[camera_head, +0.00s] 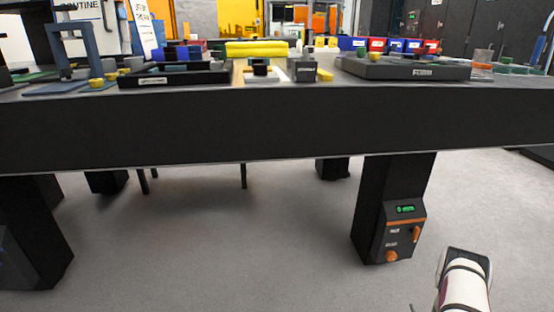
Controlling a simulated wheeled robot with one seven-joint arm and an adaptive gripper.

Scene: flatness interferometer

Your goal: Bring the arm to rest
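A white and dark arm link of mine (464,285) shows at the lower right, over the floor and in front of the table. It is low, below the tabletop level, and apart from the table leg to its left. My gripper is not visible in this view, so its fingers and anything in them are hidden.
A heavy table with a thick dark front edge (250,128) spans the view. A black tray (175,78), a dark flat block (404,69) and small coloured parts stand on it. A dark leg carries a control box (399,232). Grey floor (250,260) is clear in front.

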